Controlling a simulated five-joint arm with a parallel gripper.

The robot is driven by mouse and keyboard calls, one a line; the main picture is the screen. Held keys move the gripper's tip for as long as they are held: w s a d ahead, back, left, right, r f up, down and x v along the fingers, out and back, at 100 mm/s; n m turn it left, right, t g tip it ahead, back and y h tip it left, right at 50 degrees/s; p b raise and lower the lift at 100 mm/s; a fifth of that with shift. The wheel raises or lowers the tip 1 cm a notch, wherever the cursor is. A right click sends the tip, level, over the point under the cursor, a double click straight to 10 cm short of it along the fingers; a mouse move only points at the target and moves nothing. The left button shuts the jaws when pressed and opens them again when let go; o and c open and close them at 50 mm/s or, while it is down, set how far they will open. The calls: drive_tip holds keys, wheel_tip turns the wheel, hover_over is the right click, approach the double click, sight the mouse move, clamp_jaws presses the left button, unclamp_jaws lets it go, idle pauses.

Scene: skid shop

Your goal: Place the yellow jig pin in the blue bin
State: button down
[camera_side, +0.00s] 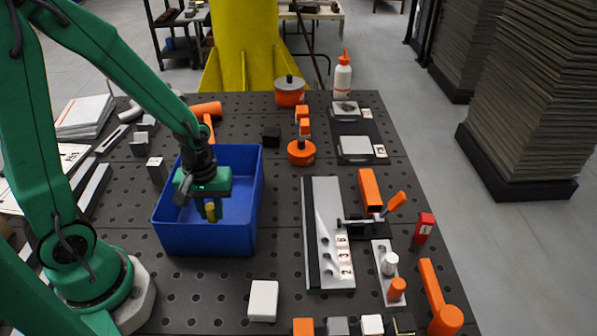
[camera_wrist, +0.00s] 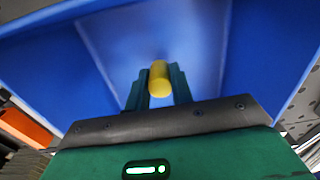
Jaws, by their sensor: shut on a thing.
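The yellow jig pin (camera_side: 211,212) is between the fingers of my gripper (camera_side: 207,208). In the wrist view, the yellow pin (camera_wrist: 159,78) is clamped between the two dark green fingers, and my gripper (camera_wrist: 158,88) is shut on it. The blue bin (camera_side: 208,240) stands on the perforated table at left of centre. My gripper hangs over the bin's opening, pointing down, with the pin at its lower end. The bin's blue inside (camera_wrist: 265,60) fills most of the wrist view around the pin. I cannot tell the exact height of the pin above the bin floor.
Right of the bin is a grey plate fixture (camera_side: 325,220) with a toggle clamp. A white block (camera_side: 263,300) lies in front of the bin. A small black block (camera_side: 271,137) and an orange cylinder (camera_side: 301,152) stand behind to the right. Grey blocks (camera_side: 156,170) lie to the left.

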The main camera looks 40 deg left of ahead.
drive_tip(key=shift+f, duration=0.3)
drive_tip(key=c, duration=1.2)
unclamp_jaws()
drive_tip(key=shift+r, duration=0.15)
wheel_tip(320, 180, up, 12)
drive_tip(key=shift+r, duration=0.15)
idle(0.4)
wheel_tip(320, 180, up, 8)
drive_tip(key=m+t, duration=0.5)
drive_tip(key=m, duration=0.3)
hover_over(210, 207)
drive_tip(key=s, duration=0.3)
drive_tip(key=shift+s+d+r+m+t, duration=0.15)
drive_tip(key=shift+s+d+r+m, duration=0.1)
drive_tip(key=shift+r, duration=0.1)
drive_tip(key=shift+s+d+r+m+t, duration=0.1)
drive_tip(key=shift+d+r+m+t, duration=0.05)
drive_tip(key=shift+r+m, duration=0.15)
